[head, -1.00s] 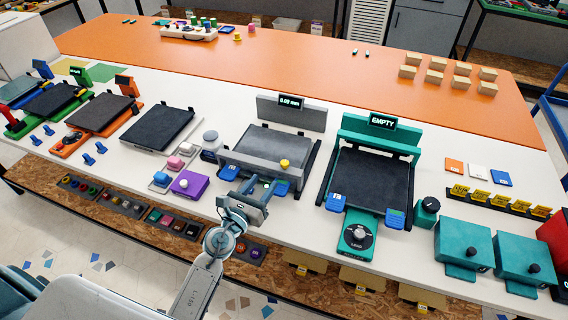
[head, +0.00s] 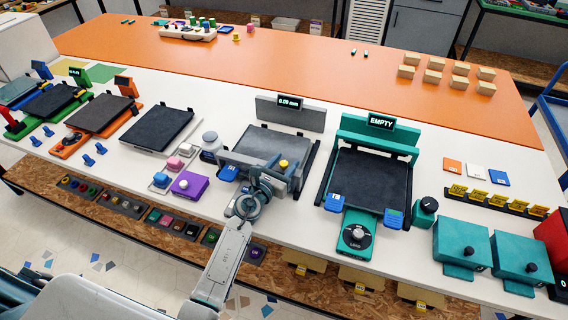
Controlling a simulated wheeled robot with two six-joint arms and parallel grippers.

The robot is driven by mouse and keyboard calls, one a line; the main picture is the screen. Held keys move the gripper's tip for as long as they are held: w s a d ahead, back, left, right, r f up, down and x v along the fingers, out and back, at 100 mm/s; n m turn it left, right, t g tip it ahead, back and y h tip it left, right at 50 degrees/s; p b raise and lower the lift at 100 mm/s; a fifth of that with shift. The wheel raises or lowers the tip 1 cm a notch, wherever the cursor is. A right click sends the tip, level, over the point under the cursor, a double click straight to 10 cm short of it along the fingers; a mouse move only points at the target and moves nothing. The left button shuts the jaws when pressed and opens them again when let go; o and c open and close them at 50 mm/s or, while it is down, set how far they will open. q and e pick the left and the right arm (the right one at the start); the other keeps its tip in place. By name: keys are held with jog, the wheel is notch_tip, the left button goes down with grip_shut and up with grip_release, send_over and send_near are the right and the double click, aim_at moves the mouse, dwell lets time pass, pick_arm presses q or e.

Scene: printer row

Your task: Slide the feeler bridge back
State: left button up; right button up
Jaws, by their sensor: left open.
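The feeler bridge (head: 238,162) is a grey bar across the front of the grey printer, over its dark bed (head: 272,142). A yellow knob (head: 283,164) sits on the bridge, right of its middle. My left gripper (head: 271,179) is open at the front of the bridge, just below and left of the knob in the picture. Whether it touches the bridge I cannot tell; the wrist hides part of the bridge's lower front. The grey back panel (head: 305,115) stands behind the bed, with a display reading 0.00 mm (head: 290,102). My right gripper is not in view.
A teal printer (head: 374,172) marked EMPTY stands close to the right. A purple box (head: 188,184) and a grey jar (head: 210,141) are close to the left. The orange table strip (head: 300,65) behind is largely clear.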

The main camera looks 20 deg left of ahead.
pick_arm(q)
grip_shut()
jog(key=b+x, duration=0.1)
jog(key=x, duration=0.3)
jog(key=a+b+x, duration=0.1)
jog(key=b+x, duration=0.1)
jog(key=x, duration=0.2)
jog(key=a+b+x, duration=0.1)
jog(key=x, duration=0.4)
jog(key=shift+w+a+f, duration=0.2)
jog(key=shift+w+f, duration=0.1)
jog(key=b+x, duration=0.2)
jog(key=x, duration=0.1)
jog(key=a+b+x, duration=0.1)
jog(key=x, duration=0.1)
jog(key=b+x, duration=0.2)
jog(key=x, duration=0.1)
jog(key=shift+w+a+r+b, duration=0.1)
jog(key=shift+w+a+b, duration=0.2)
jog(key=shift+w, duration=0.2)
jog(key=shift+w+r, duration=0.3)
jog(key=shift+r, duration=0.05)
